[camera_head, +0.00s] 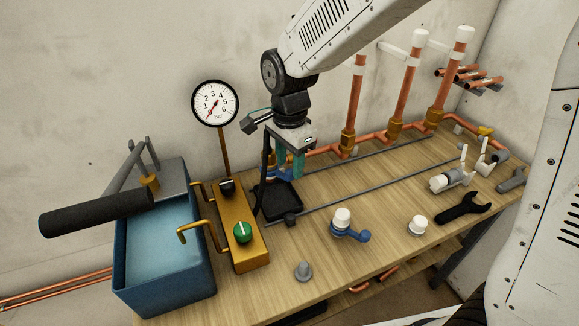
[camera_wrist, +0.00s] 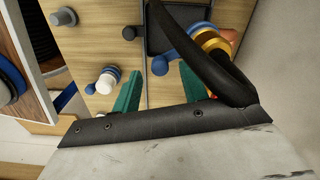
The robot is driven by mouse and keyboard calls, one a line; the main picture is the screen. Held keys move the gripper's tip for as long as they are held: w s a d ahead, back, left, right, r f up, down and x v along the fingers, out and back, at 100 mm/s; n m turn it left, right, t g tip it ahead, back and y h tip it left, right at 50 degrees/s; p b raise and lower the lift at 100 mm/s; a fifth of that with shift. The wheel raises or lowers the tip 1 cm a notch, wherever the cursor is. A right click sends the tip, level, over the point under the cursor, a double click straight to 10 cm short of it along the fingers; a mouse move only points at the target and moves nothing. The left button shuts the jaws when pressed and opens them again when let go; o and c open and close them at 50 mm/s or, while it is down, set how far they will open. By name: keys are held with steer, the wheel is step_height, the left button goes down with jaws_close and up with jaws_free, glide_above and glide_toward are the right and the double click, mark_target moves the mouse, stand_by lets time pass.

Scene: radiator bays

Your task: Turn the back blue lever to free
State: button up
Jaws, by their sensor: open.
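The back blue lever (camera_head: 279,175) shows in the head view low behind my gripper, partly hidden by the fingers and a dark upright part. In the wrist view the back blue lever (camera_wrist: 178,45) runs from a brass fitting to a rounded end. My gripper (camera_head: 289,172) points down over the back of the bench, its teal fingers apart and empty. In the wrist view the lever's rounded end appears between the fingertips of my gripper (camera_wrist: 160,74). I cannot tell whether they touch. A front blue lever (camera_head: 351,233) with a white cap stands nearer the bench front.
A black tray (camera_head: 279,203) lies just below my gripper. A pressure gauge (camera_head: 215,103), a brass block (camera_head: 236,255) and a blue tank (camera_head: 168,287) stand left. Copper pipes (camera_head: 402,100) rise at the back right.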

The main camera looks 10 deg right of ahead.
steer(key=shift+f, duration=1.1)
jaws_close()
